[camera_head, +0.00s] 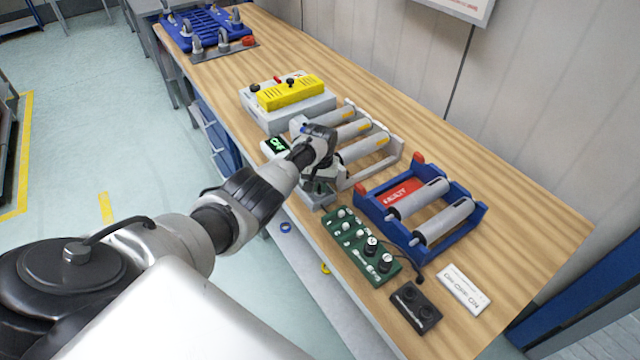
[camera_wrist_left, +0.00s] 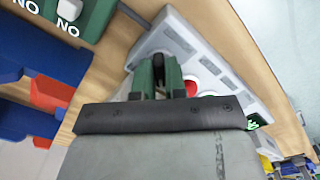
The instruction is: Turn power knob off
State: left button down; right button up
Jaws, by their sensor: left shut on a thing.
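A long grey control unit (camera_head: 322,203) with a lit green display (camera_head: 275,146) sits at the bench's front edge. In the left wrist view its sloped grey panel (camera_wrist_left: 175,38) shows a red button (camera_wrist_left: 208,92). My left gripper (camera_head: 318,187) is down over the unit, and my wrist hides much of it in the head view. In the left wrist view the green fingers of the gripper (camera_wrist_left: 167,78) are shut on a small dark knob (camera_wrist_left: 158,66), mostly hidden between them. Its marking cannot be read. My right gripper is in neither view.
A green panel with several knobs (camera_head: 352,240) is just right of the unit. A blue rack (camera_head: 371,209) and a light rack (camera_head: 350,182) hold grey cylinders. A yellow-topped device (camera_head: 290,93) stands farther back. A black box (camera_head: 416,308) lies at the front.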

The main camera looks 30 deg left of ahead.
pick_arm(q)
jog(key=shift+r, duration=0.1)
jog(key=c, duration=1.2)
grip_release()
jog(key=shift+r, duration=0.4)
notch_tip(320, 180, up, 10)
jog(key=shift+f, duration=0.1)
